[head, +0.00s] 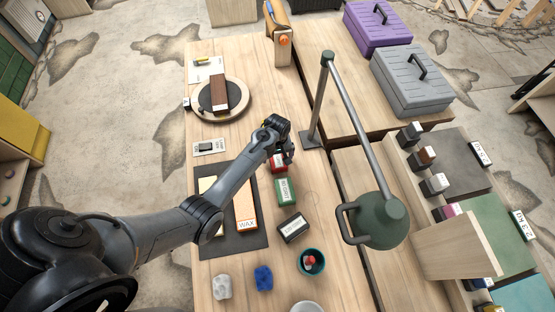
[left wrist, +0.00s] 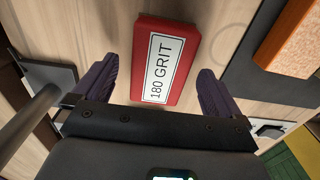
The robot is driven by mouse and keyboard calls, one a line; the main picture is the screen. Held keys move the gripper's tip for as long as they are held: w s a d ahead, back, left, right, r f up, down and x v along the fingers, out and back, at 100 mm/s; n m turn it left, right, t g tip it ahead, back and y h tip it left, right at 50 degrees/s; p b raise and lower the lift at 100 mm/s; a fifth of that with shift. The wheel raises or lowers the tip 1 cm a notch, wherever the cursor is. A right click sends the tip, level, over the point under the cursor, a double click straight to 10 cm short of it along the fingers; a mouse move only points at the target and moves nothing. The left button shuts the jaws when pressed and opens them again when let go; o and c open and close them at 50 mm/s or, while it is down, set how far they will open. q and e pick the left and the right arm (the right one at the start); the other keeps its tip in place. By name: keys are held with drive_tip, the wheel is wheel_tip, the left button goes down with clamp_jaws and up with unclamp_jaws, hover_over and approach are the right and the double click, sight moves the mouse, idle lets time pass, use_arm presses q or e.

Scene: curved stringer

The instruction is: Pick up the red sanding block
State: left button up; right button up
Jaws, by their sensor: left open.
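The red sanding block (head: 279,163) lies on the wooden bench, partly hidden by my left gripper in the head view. In the left wrist view the red sanding block (left wrist: 166,62) shows a white label reading "180 GRIT". My left gripper (head: 286,152) is over the block. Its two dark fingers (left wrist: 160,80) are spread, one on each side of the block, with a gap to each side. I cannot tell the height of the fingertips above the bench. My right gripper is not in view.
A green block (head: 286,191) and a dark block (head: 293,228) lie in front of the red one. A dark mat (head: 248,241) with an orange block (head: 246,207) is to the left. A green lamp (head: 380,225) on a grey arm stands to the right.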

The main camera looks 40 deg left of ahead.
use_arm(q)
drive_tip(key=shift+f, duration=1.05)
drive_tip(key=c, duration=1.1)
drive_tip(key=shift+r, duration=0.1)
drive_tip(key=shift+c, duration=0.2)
drive_tip(key=shift+r, duration=0.75)
wheel_tip(320, 180, up, 20)
drive_tip(key=p, duration=0.2)
wheel_tip(320, 180, up, 5)
drive_tip(key=p, duration=0.3)
hover_over(278, 157)
drive_tip(key=shift+s+r+p, duration=0.15)
drive_tip(key=shift+r+p, duration=0.5)
drive_tip(key=shift+p, duration=0.25)
